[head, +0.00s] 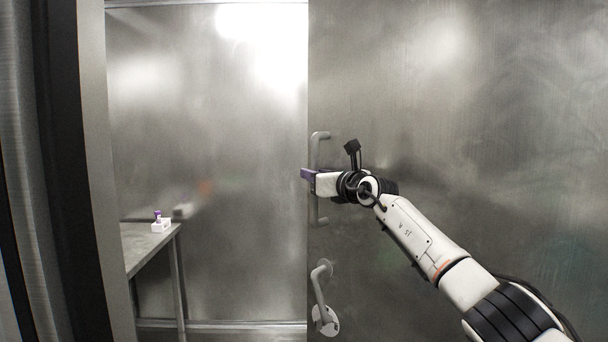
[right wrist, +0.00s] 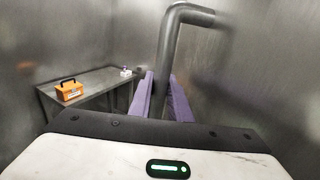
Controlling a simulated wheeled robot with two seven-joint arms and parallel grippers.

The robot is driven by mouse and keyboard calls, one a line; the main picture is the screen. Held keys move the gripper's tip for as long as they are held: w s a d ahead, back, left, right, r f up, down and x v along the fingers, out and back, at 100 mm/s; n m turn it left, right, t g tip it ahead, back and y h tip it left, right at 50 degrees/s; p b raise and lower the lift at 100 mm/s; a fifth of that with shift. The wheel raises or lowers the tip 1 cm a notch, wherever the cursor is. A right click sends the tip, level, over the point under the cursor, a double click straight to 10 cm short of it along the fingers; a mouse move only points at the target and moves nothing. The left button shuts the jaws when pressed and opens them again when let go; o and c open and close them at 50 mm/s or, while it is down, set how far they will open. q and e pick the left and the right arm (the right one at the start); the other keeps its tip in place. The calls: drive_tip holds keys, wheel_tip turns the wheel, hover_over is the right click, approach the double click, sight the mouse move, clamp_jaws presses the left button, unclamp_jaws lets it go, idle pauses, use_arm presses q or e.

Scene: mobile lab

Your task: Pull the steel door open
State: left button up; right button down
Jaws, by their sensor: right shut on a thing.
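The steel door (head: 470,110) fills the right half of the head view. Its free edge stands away from the frame on the left, leaving a wide opening through which a room shows. A vertical bar pull handle (head: 318,208) is on the door near that edge. My right gripper (head: 308,176) is shut on the bar at about mid-height. In the right wrist view the grey bar (right wrist: 169,55) rises between the two purple fingers (right wrist: 160,98), which hide its lower part. My left gripper is in neither view.
A lever handle (head: 319,292) sits below the bar. The door frame (head: 95,150) stands at the left. Through the opening, a steel table (head: 150,246) carries a white rack (head: 161,226); the wrist view adds an orange box (right wrist: 69,90) on it.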

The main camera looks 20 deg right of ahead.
drive_tip(key=shift+d, duration=0.3)
drive_tip(key=c, duration=1.6)
unclamp_jaws()
drive_tip(key=shift+s+d, duration=0.1)
drive_tip(key=shift+c, duration=0.2)
drive_tip(key=shift+r, duration=0.1)
drive_tip(key=s+d+b, duration=0.1)
drive_tip(key=s+b, duration=0.4)
drive_tip(key=s, duration=0.5)
drive_tip(key=shift+d+b, duration=0.3)
drive_tip(key=shift+d, duration=0.05)
